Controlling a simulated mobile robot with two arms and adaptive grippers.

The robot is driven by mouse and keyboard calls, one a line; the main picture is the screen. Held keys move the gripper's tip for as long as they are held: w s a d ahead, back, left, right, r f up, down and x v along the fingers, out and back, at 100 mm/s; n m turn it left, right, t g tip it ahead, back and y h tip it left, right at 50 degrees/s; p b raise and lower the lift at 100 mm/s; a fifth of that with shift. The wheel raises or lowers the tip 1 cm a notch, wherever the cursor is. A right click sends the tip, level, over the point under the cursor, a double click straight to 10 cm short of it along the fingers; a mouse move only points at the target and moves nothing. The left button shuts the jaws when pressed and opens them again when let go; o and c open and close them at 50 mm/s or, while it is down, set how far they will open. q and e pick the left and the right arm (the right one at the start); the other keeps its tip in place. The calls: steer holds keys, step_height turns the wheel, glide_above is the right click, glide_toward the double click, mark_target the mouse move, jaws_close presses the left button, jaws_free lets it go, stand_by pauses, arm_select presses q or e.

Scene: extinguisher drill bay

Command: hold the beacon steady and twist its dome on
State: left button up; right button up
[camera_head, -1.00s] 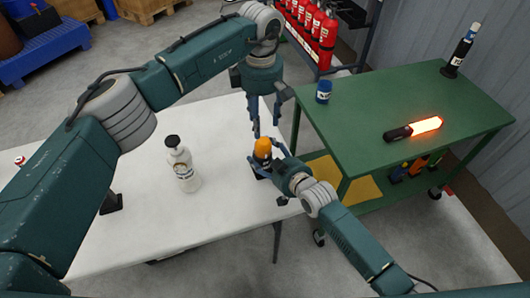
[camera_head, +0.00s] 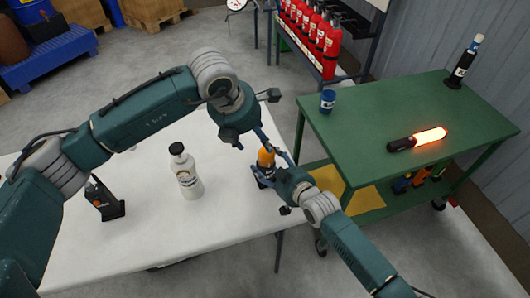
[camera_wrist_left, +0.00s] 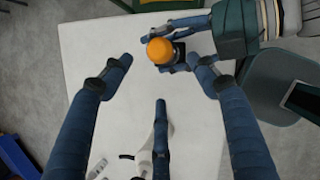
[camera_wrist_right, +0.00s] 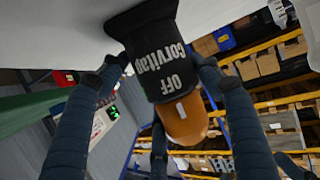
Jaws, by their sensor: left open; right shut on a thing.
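The beacon has a black body (camera_wrist_right: 158,50) with white lettering reading OFF and an orange dome (camera_wrist_right: 185,118) resting on its end. Whether the dome's thread is engaged cannot be seen. In the head view the beacon's orange dome (camera_head: 265,157) is near the right edge of the white table. My right gripper (camera_wrist_right: 163,68) is shut around the black body, holding it from the side. My left gripper (camera_head: 264,138) is open just above and beside the dome. In the left wrist view the dome (camera_wrist_left: 160,50) lies between the spread fingers, apparently untouched.
A white bottle (camera_head: 186,172) with a black cap and a black device (camera_head: 104,198) stand on the white table (camera_head: 225,215). A green cart (camera_head: 375,115) at right carries a blue can (camera_head: 327,101), a glowing baton (camera_head: 418,139) and a dark bottle (camera_head: 464,62).

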mark_target(265, 152)
arm_select(q)
steer(key=x, duration=1.1)
steer(key=shift+w+f, duration=0.1)
steer(key=shift+f, duration=0.3)
steer(key=shift+c, duration=0.6)
steer(key=shift+d, duration=0.1)
steer(key=c, duration=1)
